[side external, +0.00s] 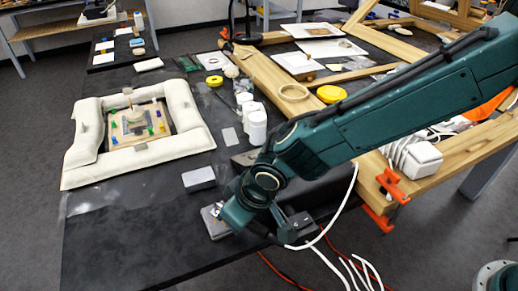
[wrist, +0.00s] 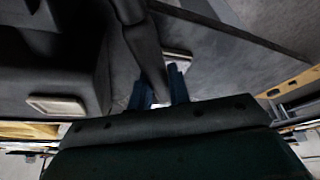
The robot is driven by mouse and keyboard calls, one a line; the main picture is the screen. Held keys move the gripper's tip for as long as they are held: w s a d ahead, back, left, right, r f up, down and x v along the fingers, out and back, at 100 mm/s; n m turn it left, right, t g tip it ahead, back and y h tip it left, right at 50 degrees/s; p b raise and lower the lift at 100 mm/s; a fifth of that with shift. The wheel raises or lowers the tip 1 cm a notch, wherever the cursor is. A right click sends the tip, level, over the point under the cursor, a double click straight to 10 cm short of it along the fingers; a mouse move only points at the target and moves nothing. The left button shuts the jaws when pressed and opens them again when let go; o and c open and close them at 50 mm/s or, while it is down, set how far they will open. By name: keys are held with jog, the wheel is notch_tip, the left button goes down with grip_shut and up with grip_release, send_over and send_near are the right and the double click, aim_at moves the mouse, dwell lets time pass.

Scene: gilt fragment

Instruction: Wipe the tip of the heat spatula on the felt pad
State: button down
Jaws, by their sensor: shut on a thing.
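My gripper (wrist: 161,90) shows two blue fingers in the wrist view, shut on a dark bar-like handle, which I take as the heat spatula (wrist: 146,55). Its tip cannot be made out. In the side view my wrist is low over the near part of the black table, beside a grey metal box (side external: 212,224); the fingers and spatula are hidden there. A small grey block with a paler top (side external: 199,179), which looks like the felt pad, lies on the table just behind my gripper and apart from it.
A white padded frame (side external: 88,150) surrounds a gilt fragment with coloured pieces (side external: 137,126) at left. White jars (side external: 257,128) stand behind my wrist. A wooden frame (side external: 270,85) and an orange clamp (side external: 392,187) are at right. White and red cables hang at the near edge. The table's front left is clear.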

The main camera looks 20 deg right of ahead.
jog(key=shift+s, duration=0.15)
jog(key=shift+s, duration=0.85)
jog(key=shift+w+f, duration=0.1)
jog(key=shift+w, duration=0.05)
jog(key=shift+w, duration=0.85)
jog(key=shift+w, duration=0.2)
jog(key=shift+w, duration=0.8)
jog(key=shift+s, duration=0.1)
